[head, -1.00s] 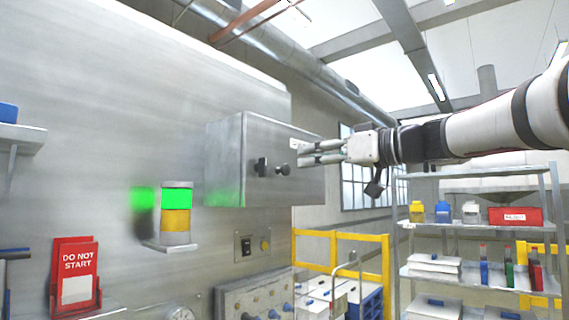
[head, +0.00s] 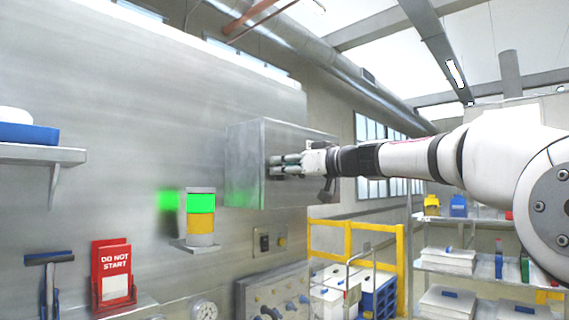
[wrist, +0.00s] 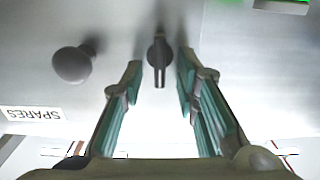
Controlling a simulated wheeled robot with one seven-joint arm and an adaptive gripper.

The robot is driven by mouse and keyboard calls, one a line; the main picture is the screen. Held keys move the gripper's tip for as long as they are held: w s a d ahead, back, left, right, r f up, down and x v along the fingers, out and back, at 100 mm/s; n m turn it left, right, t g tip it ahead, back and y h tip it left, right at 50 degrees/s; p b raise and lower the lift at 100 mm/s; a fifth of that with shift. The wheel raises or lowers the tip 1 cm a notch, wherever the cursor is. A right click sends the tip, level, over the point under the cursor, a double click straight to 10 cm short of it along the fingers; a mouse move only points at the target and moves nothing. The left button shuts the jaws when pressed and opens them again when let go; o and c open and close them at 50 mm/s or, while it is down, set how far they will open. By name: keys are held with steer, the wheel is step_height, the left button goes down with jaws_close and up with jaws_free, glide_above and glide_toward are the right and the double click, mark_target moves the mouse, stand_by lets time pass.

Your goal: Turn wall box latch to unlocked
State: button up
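The wall box (head: 245,165) is a grey metal box fixed to the steel wall in the head view. In the wrist view its door (wrist: 240,75) fills the upper part. The latch (wrist: 160,58) is a small dark turn-handle lying along the picture's vertical. A round dark knob (wrist: 73,64) sits to its left. My gripper (wrist: 158,75) is open, with one finger on each side of the latch and gaps to both. In the head view my gripper (head: 272,166) is at the box front and hides the latch and knob.
A green and yellow signal light (head: 201,215) stands on a bracket left of the box. Below are a small switch plate (head: 268,242) and a knobbed panel (head: 275,297). A yellow rail (head: 400,270) and shelves stand to the right. A SPARES label (wrist: 31,114) is near the knob.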

steer(key=shift+w+a, duration=0.1)
steer(key=shift+c, duration=0.3)
jaws_close()
